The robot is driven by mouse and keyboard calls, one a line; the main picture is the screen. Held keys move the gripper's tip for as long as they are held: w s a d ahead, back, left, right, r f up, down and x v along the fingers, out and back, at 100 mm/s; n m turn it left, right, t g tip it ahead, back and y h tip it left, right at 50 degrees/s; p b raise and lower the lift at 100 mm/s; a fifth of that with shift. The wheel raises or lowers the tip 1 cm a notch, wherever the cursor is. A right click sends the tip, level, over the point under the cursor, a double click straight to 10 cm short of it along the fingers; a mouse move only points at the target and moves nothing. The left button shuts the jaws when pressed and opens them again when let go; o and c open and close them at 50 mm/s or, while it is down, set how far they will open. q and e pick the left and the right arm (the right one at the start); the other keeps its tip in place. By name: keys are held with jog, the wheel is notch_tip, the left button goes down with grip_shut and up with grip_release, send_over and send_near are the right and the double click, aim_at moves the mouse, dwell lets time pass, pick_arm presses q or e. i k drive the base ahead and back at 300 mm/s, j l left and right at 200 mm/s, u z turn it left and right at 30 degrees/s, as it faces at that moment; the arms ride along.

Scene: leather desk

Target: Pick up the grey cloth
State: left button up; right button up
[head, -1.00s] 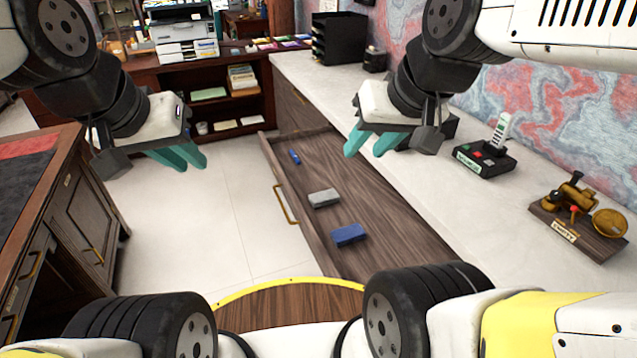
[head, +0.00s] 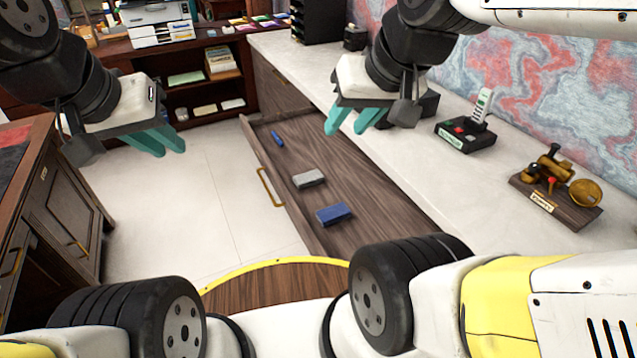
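The grey cloth (head: 308,178) looks like a small flat grey block. It lies in the open wooden drawer (head: 375,192), between a blue block and a small blue item. My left gripper (head: 160,142) is over the floor to the left of the drawer, with its two teal fingers apart and nothing between them. My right gripper (head: 348,122) is above the drawer's right side near the counter edge, up and to the right of the grey cloth. Its teal fingers are apart and empty. Neither gripper touches the cloth.
In the drawer, a blue block (head: 334,214) lies nearer to me and a small blue item (head: 278,139) farther off. The pale counter (head: 420,150) holds a cordless phone (head: 470,128) and a brass telegraph-like device (head: 555,188). A dark wooden cabinet (head: 62,215) stands at left.

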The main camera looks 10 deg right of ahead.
aim_at(312, 178)
jog(key=z, duration=2.95)
jog(key=u, duration=2.6)
jog(key=j+z, duration=0.2)
jog(key=z, duration=0.15)
jog(key=i+j+z, duration=0.1)
jog(key=z, duration=0.3)
jog(key=j+z, duration=0.35)
